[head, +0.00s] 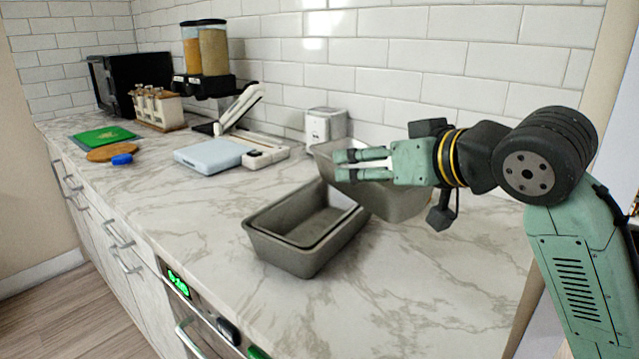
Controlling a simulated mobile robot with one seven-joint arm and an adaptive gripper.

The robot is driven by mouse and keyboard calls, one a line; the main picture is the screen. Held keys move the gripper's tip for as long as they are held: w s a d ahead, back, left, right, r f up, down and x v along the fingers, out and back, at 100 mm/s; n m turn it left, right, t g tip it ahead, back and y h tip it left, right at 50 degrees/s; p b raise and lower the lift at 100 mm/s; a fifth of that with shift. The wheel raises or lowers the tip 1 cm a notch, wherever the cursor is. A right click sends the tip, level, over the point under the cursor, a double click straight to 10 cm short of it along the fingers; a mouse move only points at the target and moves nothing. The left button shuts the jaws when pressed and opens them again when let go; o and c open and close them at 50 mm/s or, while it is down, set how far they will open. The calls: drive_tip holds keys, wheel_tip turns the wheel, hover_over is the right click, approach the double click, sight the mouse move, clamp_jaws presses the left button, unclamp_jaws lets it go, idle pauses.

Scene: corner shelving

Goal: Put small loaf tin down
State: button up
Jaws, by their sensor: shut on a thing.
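A grey metal loaf tin, the small loaf tin (402,207), is behind and below my gripper (347,165). My gripper reaches in from the right, its green fingers pointing left, shut on this tin. The fingers and palm cover part of the tin, so the exact grip spot is hidden. I cannot tell whether the tin's base touches the counter (190,200). Two more grey loaf tins (285,250) stand nested on the counter just left of and in front of it. The held tin overlaps their right end in the picture; contact is unclear.
A white toaster-like box (325,126) stands behind, near the tiled wall. A pale blue scale-like item (212,154) and a white slicer-like device (240,108) are at mid-left. Cereal dispensers (213,50), jars (158,107) and boards (104,137) are farther left. The front right counter is clear.

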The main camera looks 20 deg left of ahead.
sight(320, 173)
drive_tip(key=w+a, duration=0.1)
drive_tip(key=a, duration=0.2)
drive_tip(key=w+a+p, duration=0.1)
drive_tip(key=a, duration=0.2)
drive_tip(key=w+a+f, duration=0.1)
drive_tip(key=a, duration=0.2)
drive_tip(key=shift+a, duration=0.15)
drive_tip(key=shift+f+p, duration=0.5)
drive_tip(key=shift+f, duration=1.2)
drive_tip(key=o, duration=1.9)
drive_tip(key=shift+f, duration=0.1)
drive_tip(key=b+v, duration=0.1)
drive_tip(key=v, duration=1.1)
drive_tip(key=shift+s+b, duration=0.1)
drive_tip(key=shift+b, duration=0.2)
